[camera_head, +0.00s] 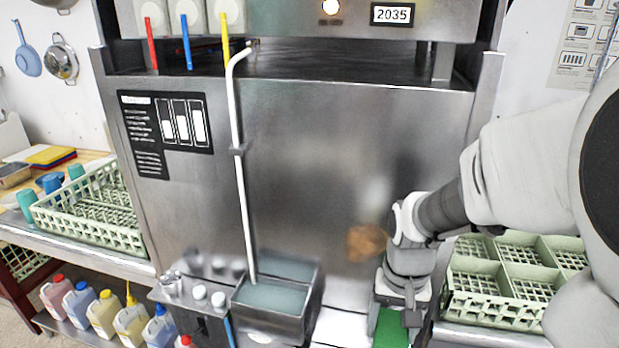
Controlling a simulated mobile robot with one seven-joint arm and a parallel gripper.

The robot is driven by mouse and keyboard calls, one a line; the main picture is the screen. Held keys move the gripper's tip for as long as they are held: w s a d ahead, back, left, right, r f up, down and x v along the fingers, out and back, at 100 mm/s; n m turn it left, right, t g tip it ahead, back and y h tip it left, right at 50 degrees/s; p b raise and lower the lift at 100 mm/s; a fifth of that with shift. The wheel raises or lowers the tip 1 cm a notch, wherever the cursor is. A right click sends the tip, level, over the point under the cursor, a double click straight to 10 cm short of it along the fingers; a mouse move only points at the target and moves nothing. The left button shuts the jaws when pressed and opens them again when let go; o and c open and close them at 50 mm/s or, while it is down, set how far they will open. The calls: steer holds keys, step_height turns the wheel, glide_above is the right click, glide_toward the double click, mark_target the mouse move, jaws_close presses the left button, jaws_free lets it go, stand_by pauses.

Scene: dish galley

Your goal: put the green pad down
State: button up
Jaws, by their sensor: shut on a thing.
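The green pad (391,328) shows at the bottom edge of the view, right of centre. My gripper (398,308) points down just above it and is shut on it. The gripper hides the pad's upper part, and the frame edge cuts off its lower part. I cannot tell whether the pad touches a surface below.
A steel basin (268,300) with liquid stands left of my gripper. A pale green compartment rack (510,275) is close on the right. Another rack (95,212) sits on the left counter, above several coloured bottles (103,312). A large steel machine (330,150) stands behind.

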glide_above(362, 336)
step_height(362, 336, down, 4)
steer(key=shift+f, duration=2.05)
steer(key=shift+f+b, duration=0.1)
steer(key=shift+b, duration=0.2)
